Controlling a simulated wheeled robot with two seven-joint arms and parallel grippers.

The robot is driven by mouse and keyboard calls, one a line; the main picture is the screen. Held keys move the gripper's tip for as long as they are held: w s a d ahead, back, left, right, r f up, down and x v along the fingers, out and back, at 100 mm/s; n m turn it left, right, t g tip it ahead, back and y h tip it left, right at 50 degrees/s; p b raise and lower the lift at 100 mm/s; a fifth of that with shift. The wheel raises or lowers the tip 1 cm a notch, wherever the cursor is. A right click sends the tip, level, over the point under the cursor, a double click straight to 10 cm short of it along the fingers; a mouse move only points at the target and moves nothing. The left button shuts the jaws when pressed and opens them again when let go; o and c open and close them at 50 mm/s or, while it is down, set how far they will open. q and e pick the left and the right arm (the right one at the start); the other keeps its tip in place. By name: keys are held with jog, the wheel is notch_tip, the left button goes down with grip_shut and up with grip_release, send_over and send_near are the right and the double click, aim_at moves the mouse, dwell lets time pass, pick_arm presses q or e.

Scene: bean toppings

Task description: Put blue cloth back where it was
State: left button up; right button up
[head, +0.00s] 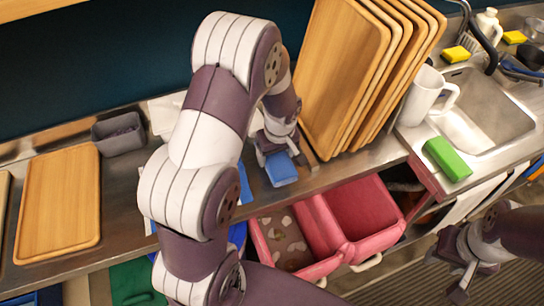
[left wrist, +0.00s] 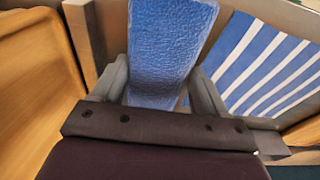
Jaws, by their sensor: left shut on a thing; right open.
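The blue cloth (head: 281,170), a small textured blue block-like piece, is between the fingers of my left gripper (head: 277,150). The gripper is shut on it over the steel counter, beside the leaning wooden trays. In the left wrist view the cloth (left wrist: 172,45) fills the space between the two grey fingers and extends away from them. I cannot tell whether its lower end touches the counter. My right gripper (head: 456,272) is open and empty at the lower right, in front of the counter.
Several wooden trays (head: 340,80) lean at the back, and another tray (head: 60,200) lies at the left beside a grey bin (head: 119,134). Pink bins (head: 365,210) sit below the counter edge. A white pitcher (head: 425,95) and green sponge (head: 447,158) are near the sink. A blue-and-white striped surface (left wrist: 268,65) shows beside the cloth.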

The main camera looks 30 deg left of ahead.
aim_at(272, 161)
pick_arm(q)
jog(key=shift+w+a+f, duration=0.45)
jog(key=shift+a+f, duration=0.05)
jog(key=shift+a, duration=0.25)
jog(key=f, duration=0.3)
jog(key=shift+s+f+p, duration=0.3)
jog(key=shift+p, duration=0.05)
jog(key=shift+w+f, duration=0.3)
jog(key=shift+s+f+b, duration=0.15)
jog(key=shift+s+b, duration=0.05)
jog(key=shift+b, duration=0.15)
jog(key=o, duration=1)
jog(key=shift+c, duration=0.2)
jog(key=shift+o, duration=0.3)
jog(key=shift+w, duration=0.1)
